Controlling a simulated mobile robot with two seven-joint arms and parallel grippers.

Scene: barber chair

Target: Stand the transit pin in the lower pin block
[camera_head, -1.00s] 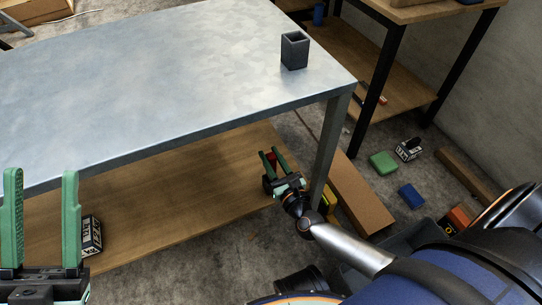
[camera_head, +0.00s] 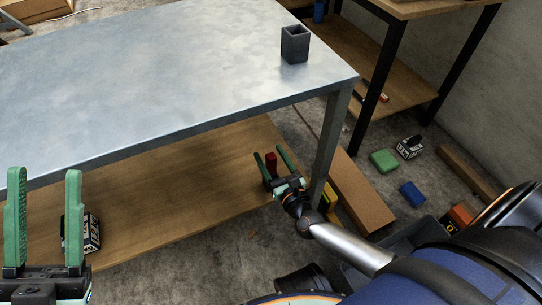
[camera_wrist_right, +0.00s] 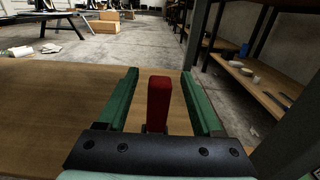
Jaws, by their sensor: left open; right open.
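A red upright piece, which looks like the transit pin (camera_head: 271,160), stands at the lower wooden shelf near the table's right front leg. In the right wrist view the red pin (camera_wrist_right: 159,98) is upright between the two green fingers of my right gripper (camera_wrist_right: 159,72), with gaps on both sides. In the head view my right gripper (camera_head: 268,151) is open beside the shelf's right end. The pin's foot is hidden behind the gripper body, so I cannot tell whether a lower block holds it. My left gripper (camera_head: 44,172) is open and empty at the lower left.
A dark grey square open-topped holder (camera_head: 295,45) stands on the metal tabletop (camera_head: 150,75). The tabletop is otherwise clear. A table leg (camera_head: 328,150) is close right of my right gripper. A labelled box (camera_head: 93,233) lies behind my left gripper. A cardboard box (camera_head: 358,198) lies on the floor.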

